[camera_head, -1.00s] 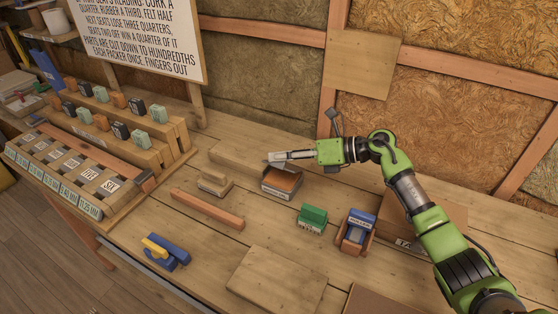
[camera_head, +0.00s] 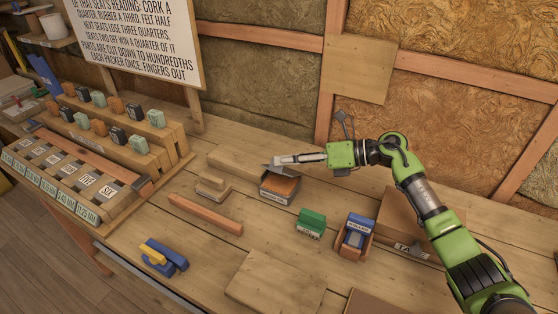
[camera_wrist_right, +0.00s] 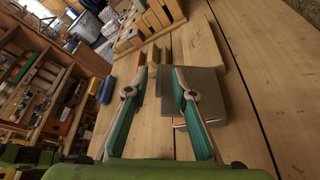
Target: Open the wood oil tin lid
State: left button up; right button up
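The wood oil tin (camera_head: 279,188) is a small orange-brown box with a pale front label, too small to read surely, standing on the bench. Its flat grey lid (camera_wrist_right: 208,92) shows in the right wrist view, with a little orange (camera_wrist_right: 179,122) at its near left edge. In the head view the lid looks tilted above the tin, partly hidden by my fingers. My right gripper (camera_head: 270,165) is at the lid's left side. My left gripper is out of view.
A sanding block (camera_head: 213,187) and a long wooden bar (camera_head: 205,214) lie left of the tin. A green block (camera_head: 311,223) and a blue roller box (camera_head: 355,236) stand right. A blue-yellow tool (camera_head: 163,257) lies in front. Racks fill the left end.

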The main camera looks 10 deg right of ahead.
jog(key=v, duration=0.9)
jog(key=shift+d, duration=0.15)
jog(key=shift+r, duration=0.1)
